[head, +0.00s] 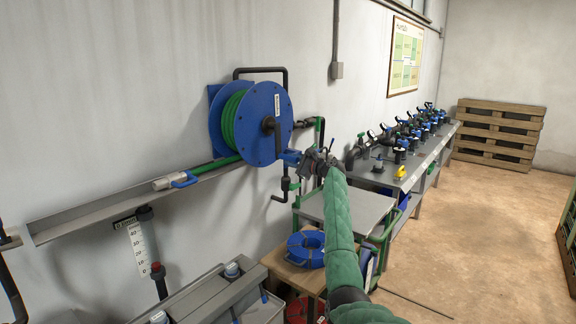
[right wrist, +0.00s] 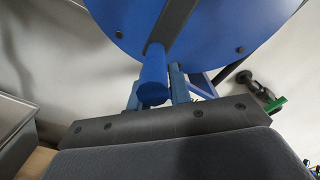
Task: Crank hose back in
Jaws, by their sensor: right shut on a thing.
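The blue hose reel (head: 262,135) is on the wall in the head view, with green hose (head: 231,122) wound on its drum. The hose end with its grey nozzle and blue lever (head: 184,180) lies along the wall ledge, left of the reel. A dark crank arm (head: 268,126) crosses the reel's face; it also shows in the right wrist view (right wrist: 173,23). My right gripper (head: 287,156) is at the crank's lower end. In the right wrist view its blue fingers (right wrist: 159,92) are shut on the blue crank handle (right wrist: 153,72). My left gripper is out of view.
A grey ledge (head: 80,217) runs below the reel. A grey-topped cart (head: 357,213) and a blue hose coil (head: 306,248) stand below my right gripper. A long bench (head: 408,172) with several valves lines the wall. The floor at right is clear.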

